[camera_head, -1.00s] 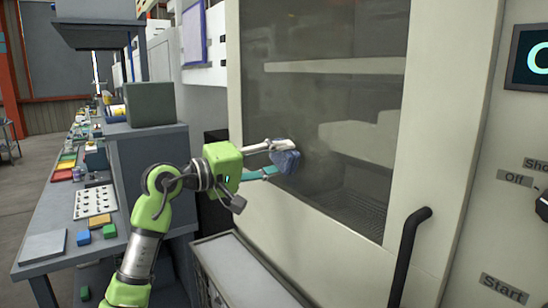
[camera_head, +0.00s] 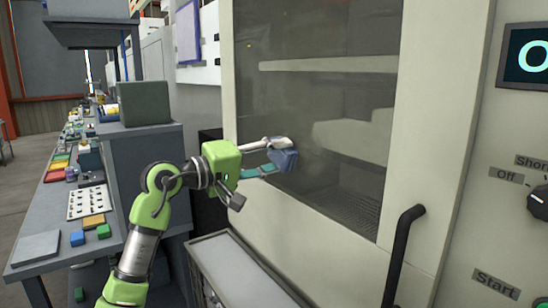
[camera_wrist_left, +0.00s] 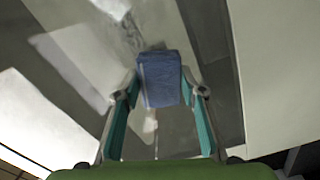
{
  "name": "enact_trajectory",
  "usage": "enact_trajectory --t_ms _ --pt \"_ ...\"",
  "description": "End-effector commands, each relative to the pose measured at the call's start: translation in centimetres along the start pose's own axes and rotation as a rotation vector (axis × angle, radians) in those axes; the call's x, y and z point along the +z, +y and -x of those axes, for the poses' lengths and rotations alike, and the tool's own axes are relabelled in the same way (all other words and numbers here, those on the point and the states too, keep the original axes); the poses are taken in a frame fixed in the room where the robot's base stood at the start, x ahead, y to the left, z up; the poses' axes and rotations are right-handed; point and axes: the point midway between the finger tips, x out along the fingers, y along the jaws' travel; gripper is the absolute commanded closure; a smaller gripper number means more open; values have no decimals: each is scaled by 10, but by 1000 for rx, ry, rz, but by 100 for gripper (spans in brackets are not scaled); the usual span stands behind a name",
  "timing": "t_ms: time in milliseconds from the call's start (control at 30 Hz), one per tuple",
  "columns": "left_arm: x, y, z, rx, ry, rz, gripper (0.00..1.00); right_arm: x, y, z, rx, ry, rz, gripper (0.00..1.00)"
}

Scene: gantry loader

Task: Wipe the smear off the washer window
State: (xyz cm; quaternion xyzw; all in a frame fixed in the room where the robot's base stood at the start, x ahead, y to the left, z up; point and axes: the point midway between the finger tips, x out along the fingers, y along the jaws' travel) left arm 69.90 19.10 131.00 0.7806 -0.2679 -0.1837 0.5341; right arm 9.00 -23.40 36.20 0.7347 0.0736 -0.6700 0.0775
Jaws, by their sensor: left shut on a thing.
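The washer window (camera_head: 318,105) is a large dark pane in a cream door in the head view. A hazy greyish smear (camera_head: 312,145) shows faintly on the glass near the cloth; its edges are hard to make out. My left gripper (camera_head: 279,156) is shut on a folded blue cloth (camera_head: 285,160) and holds it at the lower left part of the pane. In the left wrist view the blue cloth (camera_wrist_left: 160,78) sits between the two fingertips, against or very close to the glass. I cannot tell whether it touches. My right gripper is not in view.
A black door handle (camera_head: 403,255) stands out at the lower right of the door. A control panel with a dial (camera_head: 538,202) is at the far right. A grey bench (camera_head: 60,225) with a dark green box (camera_head: 145,103) and small coloured parts lies left of my arm.

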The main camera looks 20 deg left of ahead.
Motion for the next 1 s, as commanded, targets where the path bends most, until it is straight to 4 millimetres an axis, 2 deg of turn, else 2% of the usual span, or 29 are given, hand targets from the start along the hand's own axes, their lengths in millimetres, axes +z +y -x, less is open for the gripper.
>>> enact_trajectory --t_ms 467,1000 --pt "0 0 -8 1 1 0 80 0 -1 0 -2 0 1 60" --pt "34 13 -6 1 1 -1 80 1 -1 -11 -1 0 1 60"
